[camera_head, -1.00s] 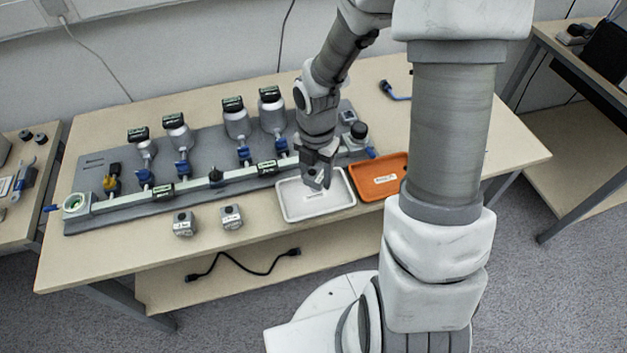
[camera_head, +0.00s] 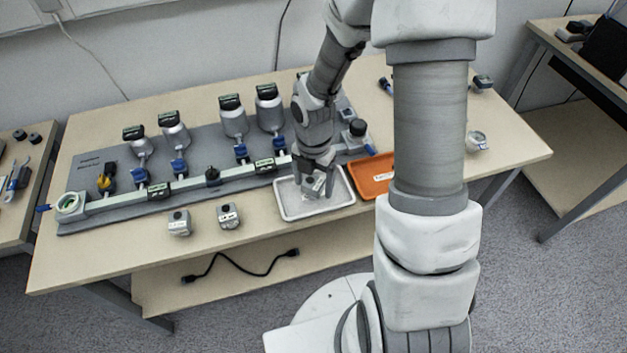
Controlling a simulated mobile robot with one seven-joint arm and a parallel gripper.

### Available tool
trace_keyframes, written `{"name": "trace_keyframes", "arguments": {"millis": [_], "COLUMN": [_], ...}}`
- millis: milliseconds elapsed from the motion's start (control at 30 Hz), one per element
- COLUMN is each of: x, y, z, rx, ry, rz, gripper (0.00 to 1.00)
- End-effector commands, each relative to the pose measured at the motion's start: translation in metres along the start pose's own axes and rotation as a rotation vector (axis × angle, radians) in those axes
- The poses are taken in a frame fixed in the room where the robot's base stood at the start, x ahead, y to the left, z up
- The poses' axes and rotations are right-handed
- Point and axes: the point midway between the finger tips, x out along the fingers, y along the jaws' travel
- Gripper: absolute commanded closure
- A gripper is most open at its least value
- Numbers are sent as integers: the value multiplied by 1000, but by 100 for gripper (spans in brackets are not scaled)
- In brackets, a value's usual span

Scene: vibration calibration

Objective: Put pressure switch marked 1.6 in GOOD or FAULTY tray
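My gripper (camera_head: 319,184) is over the light grey-white tray (camera_head: 290,209), pointing down, its fingers apart. A small grey and white block, apparently a pressure switch (camera_head: 318,186), shows low between the fingers in the tray. Its marking is too small to read and it is partly hidden. An orange tray (camera_head: 371,186) stands just right of the white one, partly hidden by my arm; its label is not legible. Two more grey switches, one left (camera_head: 179,223) and one right (camera_head: 228,216), stand on the table left of the trays; their markings cannot be read.
A grey plate with a long pipe manifold (camera_head: 215,180) and several gauges with dark heads fills the table's back left. A black cable (camera_head: 250,268) lies on the lower shelf.

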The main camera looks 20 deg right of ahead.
Motion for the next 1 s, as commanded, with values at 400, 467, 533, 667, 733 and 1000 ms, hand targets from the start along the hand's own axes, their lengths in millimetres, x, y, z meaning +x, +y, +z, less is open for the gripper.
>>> {"name": "trace_keyframes", "arguments": {"millis": [400,467,533,667,733,1000], "x": [-12,-21,-36,-66,-81,-119], "y": [0,0,0,0,0,0], "z": [1,1,1,2,1,0], "rx": [1,1,1,3,2,2], "ry": [-3,-3,-4,-4,-5,-2], "rz": [3,2,4,3,3,1], "gripper": [13,13,13,13,13,13]}}
